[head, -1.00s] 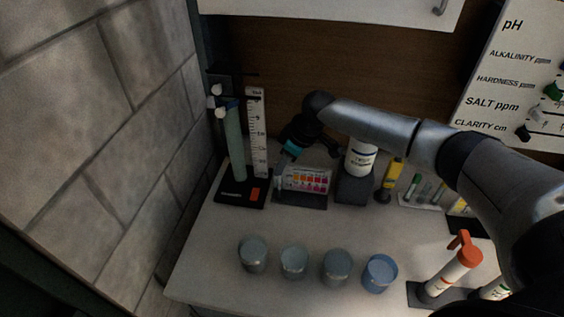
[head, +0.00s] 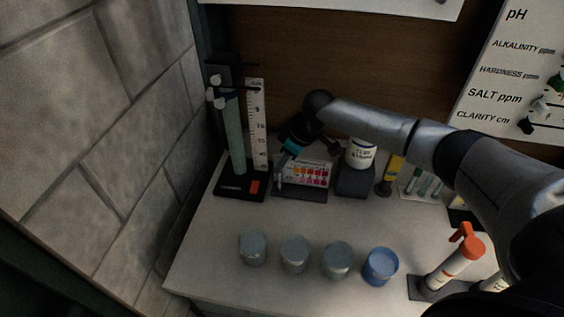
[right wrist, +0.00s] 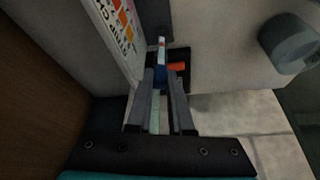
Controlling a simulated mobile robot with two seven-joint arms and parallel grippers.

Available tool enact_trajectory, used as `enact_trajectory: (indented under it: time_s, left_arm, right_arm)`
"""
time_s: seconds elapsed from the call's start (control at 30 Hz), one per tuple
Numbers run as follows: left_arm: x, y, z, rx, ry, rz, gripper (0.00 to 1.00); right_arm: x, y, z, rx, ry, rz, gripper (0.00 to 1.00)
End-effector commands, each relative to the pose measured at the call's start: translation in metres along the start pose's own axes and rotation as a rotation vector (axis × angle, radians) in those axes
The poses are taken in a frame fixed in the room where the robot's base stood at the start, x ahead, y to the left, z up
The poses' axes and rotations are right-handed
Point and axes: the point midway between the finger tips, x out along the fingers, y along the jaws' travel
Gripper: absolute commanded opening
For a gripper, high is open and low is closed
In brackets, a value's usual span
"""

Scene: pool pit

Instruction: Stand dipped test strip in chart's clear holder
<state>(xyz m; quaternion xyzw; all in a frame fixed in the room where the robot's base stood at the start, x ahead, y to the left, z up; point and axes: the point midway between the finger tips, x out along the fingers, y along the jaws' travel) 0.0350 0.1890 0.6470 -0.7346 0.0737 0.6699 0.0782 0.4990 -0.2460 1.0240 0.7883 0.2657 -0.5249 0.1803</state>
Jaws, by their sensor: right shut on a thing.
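The colour chart (head: 305,172) stands on a dark base near the back of the counter. Its edge and coloured squares also show at the left of the right wrist view (right wrist: 118,32). My right gripper (head: 281,163) is at the chart's left end, just in front of it. In the right wrist view it is shut on the thin test strip (right wrist: 162,47), whose pale end sticks out past the fingertips, with a blue part near them. The clear holder cannot be told apart at the chart's left side, so whether the strip touches it is unclear. My left gripper is out of view.
A tall tube stand with a ruler (head: 257,125) is close left of the chart. A white bottle (head: 360,153) on a dark block stands to its right. Several cups (head: 295,254) line the front. Counter between cups and chart is clear.

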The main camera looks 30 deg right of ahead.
Motion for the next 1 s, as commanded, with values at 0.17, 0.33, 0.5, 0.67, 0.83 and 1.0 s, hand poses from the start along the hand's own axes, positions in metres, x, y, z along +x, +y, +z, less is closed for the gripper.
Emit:
enact_trajectory:
  time_s: [0.17,0.33,0.5,0.67,0.83,1.0]
  left_arm:
    - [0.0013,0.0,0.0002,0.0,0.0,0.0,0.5]
    - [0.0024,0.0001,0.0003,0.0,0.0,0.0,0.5]
    - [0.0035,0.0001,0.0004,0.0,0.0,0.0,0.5]
    - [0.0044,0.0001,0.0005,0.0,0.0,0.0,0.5]
    - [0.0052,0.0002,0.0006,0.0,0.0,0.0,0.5]
    - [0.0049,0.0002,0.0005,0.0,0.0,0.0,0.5]
  right_arm:
    - [0.0024,-0.0001,0.0009,0.0,0.0,0.0,0.0]
    - [0.0043,0.0,0.0017,0.0,0.0,0.0,0.0]
    - [0.0062,0.0,0.0025,0.0,0.0,0.0,0.0]
    - [0.008,-0.0001,0.0032,0.0,0.0,0.0,0.0]
    - [0.0094,-0.0001,0.0038,0.0,0.0,0.0,0.21]
    - [0.0091,-0.0001,0.0037,0.0,0.0,0.0,0.4]
